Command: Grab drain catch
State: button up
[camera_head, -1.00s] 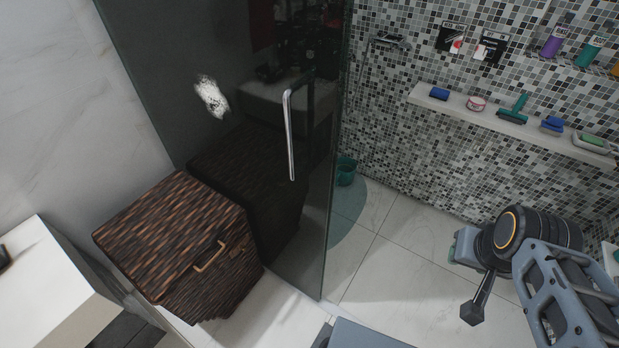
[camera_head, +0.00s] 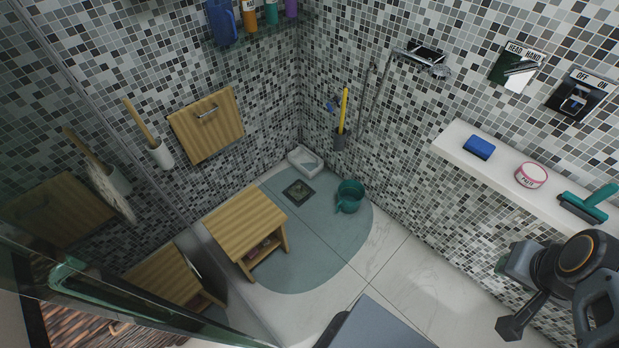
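My gripper (camera_head: 508,328) is at the lower right, well away from the drain and in front of the tiled wall. Its fingers are not clear enough to tell open from shut.
A wooden stool (camera_head: 245,225) stands left of the drain, a teal bucket (camera_head: 349,196) right, and a white tray (camera_head: 305,160) behind. A white shelf (camera_head: 500,170) juts from the right wall. The glass door (camera_head: 130,300) edge crosses the lower left. Pale floor (camera_head: 405,275) is clear.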

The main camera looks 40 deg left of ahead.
aim_at(298, 193)
jog(key=u, duration=0.45)
jog(key=i, duration=1.3)
jog(key=u, duration=1.4)
jog(key=i, duration=0.75)
jog(key=u, duration=0.5)
